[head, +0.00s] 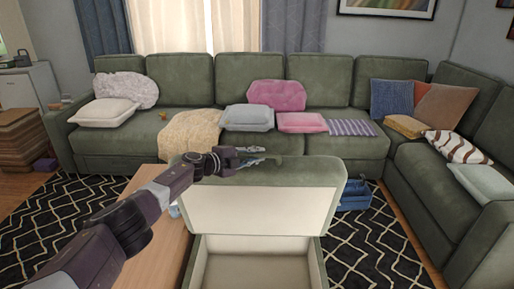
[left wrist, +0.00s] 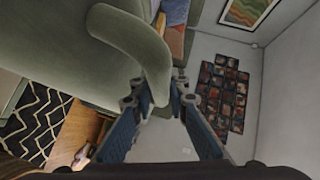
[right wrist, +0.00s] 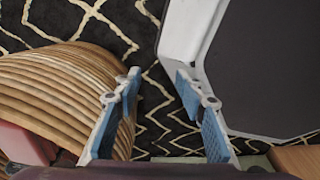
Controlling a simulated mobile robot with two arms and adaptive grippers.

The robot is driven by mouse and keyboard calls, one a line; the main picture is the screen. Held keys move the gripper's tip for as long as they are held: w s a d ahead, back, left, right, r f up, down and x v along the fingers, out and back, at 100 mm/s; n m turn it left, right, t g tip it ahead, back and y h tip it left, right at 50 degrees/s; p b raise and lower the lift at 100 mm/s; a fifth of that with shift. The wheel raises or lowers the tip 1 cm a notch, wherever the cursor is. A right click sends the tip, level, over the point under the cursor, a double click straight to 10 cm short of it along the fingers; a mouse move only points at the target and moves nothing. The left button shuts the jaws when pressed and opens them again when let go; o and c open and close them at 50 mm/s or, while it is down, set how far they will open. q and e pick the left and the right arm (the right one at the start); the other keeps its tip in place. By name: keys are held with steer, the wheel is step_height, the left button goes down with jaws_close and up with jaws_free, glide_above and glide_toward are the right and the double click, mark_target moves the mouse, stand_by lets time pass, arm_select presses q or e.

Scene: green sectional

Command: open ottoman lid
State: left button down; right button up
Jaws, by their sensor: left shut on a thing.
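The ottoman's green lid (head: 300,180) stands raised and tilted back, with its pale lining facing me in the head view. Below it, the pale open box of the ottoman (head: 255,270) shows at the bottom centre. My left gripper (head: 250,158) is at the top left edge of the lid. In the left wrist view the lid's green rim (left wrist: 150,60) passes between the fingers, and the gripper is shut on it. My right gripper (right wrist: 160,88) shows only in the right wrist view, open and empty above the patterned rug.
A wooden surface (head: 158,255) is left of the ottoman, under my left arm. A blue container (head: 354,197) stands on the rug behind the lid's right side. A green sectional sofa (head: 110,140) closes off the back and right. A ribbed tan object (right wrist: 60,95) shows beside my right gripper.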

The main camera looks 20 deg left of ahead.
arm_select(q)
steer(key=shift+w+r+p, duration=0.2)
steer(key=shift+r+p, duration=0.1)
steer(key=c, duration=1.9)
jaws_free()
steer(key=shift+s+r, duration=0.1)
steer(key=shift+s, duration=0.05)
steer(key=shift+a, duration=0.1)
steer(key=shift+v, duration=1)
steer(key=v, duration=0.9)
steer(key=shift+s+a, duration=0.1)
steer(key=shift+s, duration=0.35)
